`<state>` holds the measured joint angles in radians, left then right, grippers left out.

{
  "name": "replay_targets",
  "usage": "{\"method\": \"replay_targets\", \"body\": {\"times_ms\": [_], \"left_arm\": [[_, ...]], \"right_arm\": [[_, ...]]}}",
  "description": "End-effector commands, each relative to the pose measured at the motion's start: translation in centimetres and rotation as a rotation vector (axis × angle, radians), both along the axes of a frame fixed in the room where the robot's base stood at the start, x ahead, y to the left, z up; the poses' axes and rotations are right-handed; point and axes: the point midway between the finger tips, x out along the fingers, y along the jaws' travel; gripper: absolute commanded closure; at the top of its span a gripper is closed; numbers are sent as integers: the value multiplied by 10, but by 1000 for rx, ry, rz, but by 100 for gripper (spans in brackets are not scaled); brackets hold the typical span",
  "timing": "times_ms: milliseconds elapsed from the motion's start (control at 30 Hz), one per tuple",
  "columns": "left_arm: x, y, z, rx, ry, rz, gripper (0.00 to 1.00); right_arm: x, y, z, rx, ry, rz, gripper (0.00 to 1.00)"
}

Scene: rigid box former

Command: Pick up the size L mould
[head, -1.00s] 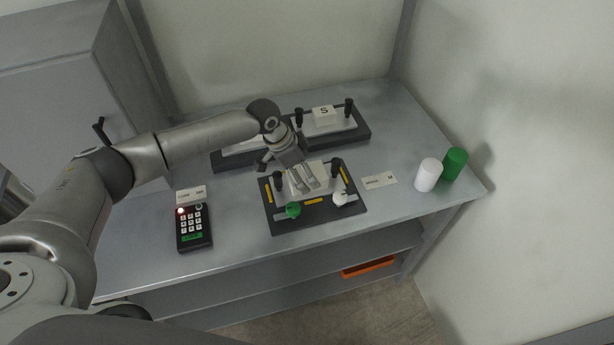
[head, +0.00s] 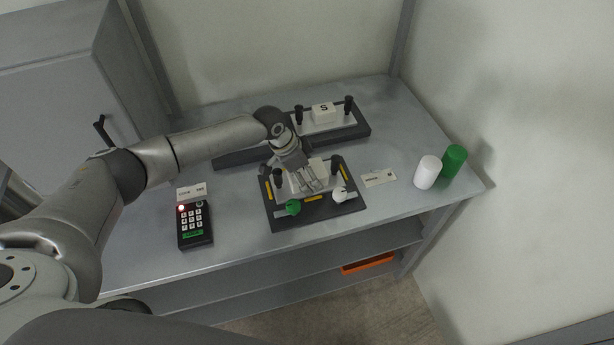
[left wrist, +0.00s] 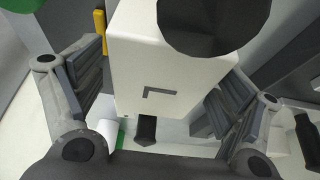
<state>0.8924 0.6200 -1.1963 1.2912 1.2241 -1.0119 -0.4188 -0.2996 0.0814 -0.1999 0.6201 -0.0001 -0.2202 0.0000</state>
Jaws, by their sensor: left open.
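The size L mould (left wrist: 160,65) is a white block marked L in the left wrist view, standing between my open fingers with a gap to the pads at its lower part. A round black handle top (left wrist: 212,22) hides its upper right corner. In the head view the mould (head: 318,166) sits on a plate with black handles in the dark fixture (head: 345,209), largely covered by my left gripper (head: 312,184). The gripper is open, over and around the block. My right gripper is not in view.
The fixture carries a green knob (head: 293,207) and a white knob (head: 340,194). The S mould (head: 323,113) stands in the back tray (head: 362,130). A keypad (head: 194,226) is at left; white (head: 427,172) and green cylinders (head: 453,161) are at right. The front right table is clear.

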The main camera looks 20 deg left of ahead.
Motion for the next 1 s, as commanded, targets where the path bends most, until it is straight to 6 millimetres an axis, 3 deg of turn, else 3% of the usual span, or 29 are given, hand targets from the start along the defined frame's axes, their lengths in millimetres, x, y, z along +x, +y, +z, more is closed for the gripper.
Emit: {"method": "replay_targets", "body": {"times_ms": [267, 900, 1000], "left_arm": [[0, 0, -1, 0, 0, 0, 11], [0, 0, -1, 1, 1, 0, 92], [2, -1, 3, -4, -5, 1, 99]], "right_arm": [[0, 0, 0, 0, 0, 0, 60], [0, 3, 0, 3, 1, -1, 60], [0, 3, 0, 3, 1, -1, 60]]}}
